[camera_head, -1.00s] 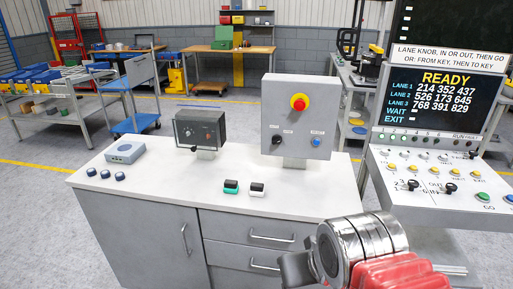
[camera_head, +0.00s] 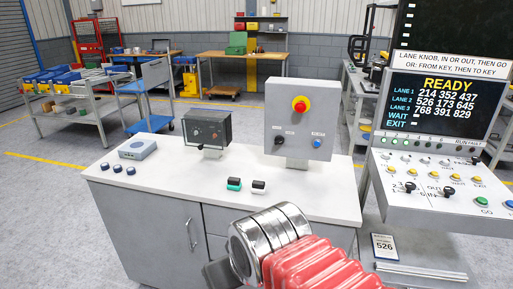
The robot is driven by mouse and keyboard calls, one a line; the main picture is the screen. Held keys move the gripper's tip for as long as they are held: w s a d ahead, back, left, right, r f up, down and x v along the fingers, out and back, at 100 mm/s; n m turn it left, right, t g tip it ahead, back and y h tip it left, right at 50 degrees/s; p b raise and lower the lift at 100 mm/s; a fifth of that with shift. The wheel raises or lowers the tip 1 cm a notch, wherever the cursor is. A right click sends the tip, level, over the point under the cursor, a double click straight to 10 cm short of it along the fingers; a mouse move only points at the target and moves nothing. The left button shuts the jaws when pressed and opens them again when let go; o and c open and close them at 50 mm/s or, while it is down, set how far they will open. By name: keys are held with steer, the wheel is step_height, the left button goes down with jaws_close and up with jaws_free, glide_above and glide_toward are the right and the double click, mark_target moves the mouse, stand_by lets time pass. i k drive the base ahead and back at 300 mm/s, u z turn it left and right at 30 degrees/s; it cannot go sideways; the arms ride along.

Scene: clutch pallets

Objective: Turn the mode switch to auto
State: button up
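A grey control box (camera_head: 300,108) stands on a white-topped bench. Its face carries a red emergency button on yellow (camera_head: 300,104), a black knob (camera_head: 278,140) at lower left and a blue button (camera_head: 317,143) at lower right. The black knob looks like the mode switch, but its labels and pointer are too small to read. My gripper (camera_head: 218,272) shows only as a dark part at the bottom edge, in front of the bench and well short of the box. Its fingers are not clearly seen, so I cannot tell whether it is open.
A dark box with a knob (camera_head: 204,131), a grey-blue box (camera_head: 137,149), blue knobs (camera_head: 117,168) and two small switches (camera_head: 234,184) are on the bench (camera_head: 190,180). A lane console (camera_head: 440,185) stands at right. Free floor lies at left.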

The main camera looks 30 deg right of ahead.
mark_target(279, 139)
steer(key=u, duration=1)
steer(key=i, duration=0.75)
steer(key=z, duration=2.45)
